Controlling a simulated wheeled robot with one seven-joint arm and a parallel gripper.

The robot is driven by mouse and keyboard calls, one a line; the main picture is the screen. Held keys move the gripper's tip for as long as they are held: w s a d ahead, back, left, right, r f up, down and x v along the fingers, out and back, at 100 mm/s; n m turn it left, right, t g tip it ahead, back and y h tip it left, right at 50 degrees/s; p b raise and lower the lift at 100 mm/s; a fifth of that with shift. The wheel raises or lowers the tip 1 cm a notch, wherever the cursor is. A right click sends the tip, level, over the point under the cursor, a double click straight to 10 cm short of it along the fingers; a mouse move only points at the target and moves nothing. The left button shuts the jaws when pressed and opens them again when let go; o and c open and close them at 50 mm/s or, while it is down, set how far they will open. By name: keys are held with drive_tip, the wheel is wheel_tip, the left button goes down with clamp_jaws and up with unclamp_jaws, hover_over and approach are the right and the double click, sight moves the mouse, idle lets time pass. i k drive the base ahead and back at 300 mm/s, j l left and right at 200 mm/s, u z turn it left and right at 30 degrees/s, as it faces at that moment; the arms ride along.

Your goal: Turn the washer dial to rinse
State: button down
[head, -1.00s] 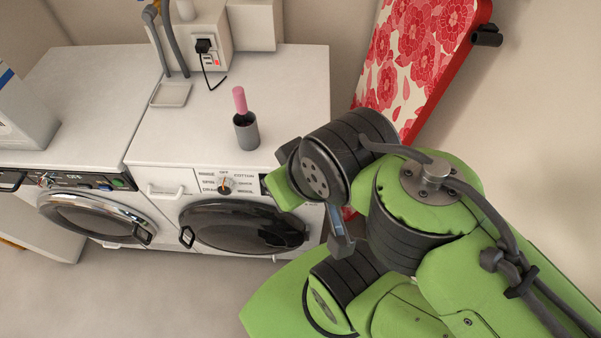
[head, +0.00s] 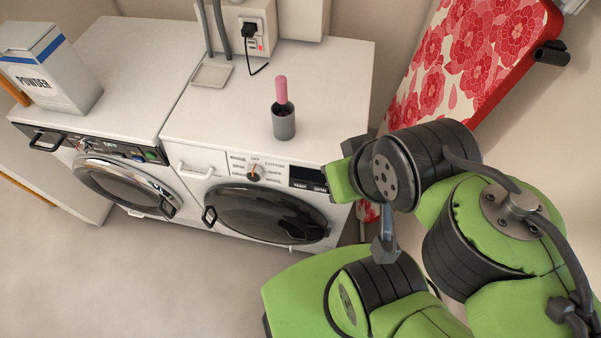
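The washer (head: 172,131) is the white machine on the right, with a dark round door (head: 265,212). Its dial (head: 254,173) sits on the front panel above the door and has an orange pointer. The pointer appears to point up near OFF, though it is small. RINSE is printed at the dial's upper left, with SPIN and DRAIN below it and COTTON on the right side. My green and black arm links fill the lower right, to the right of the dial and apart from it. I cannot make out my gripper's fingers.
A powder box (head: 52,68) stands on the left machine (head: 125,60). A red floral board (head: 470,60) leans at right. The floor before the machines is clear.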

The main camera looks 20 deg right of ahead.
sight(254, 172)
drive_tip(key=i+j, duration=0.1)
drive_tip(key=j, duration=0.5)
drive_tip(key=i+j, duration=0.1)
drive_tip(key=j, duration=0.5)
drive_tip(key=i+j, duration=0.1)
drive_tip(key=j, duration=1.1)
drive_tip(key=i, duration=0.05)
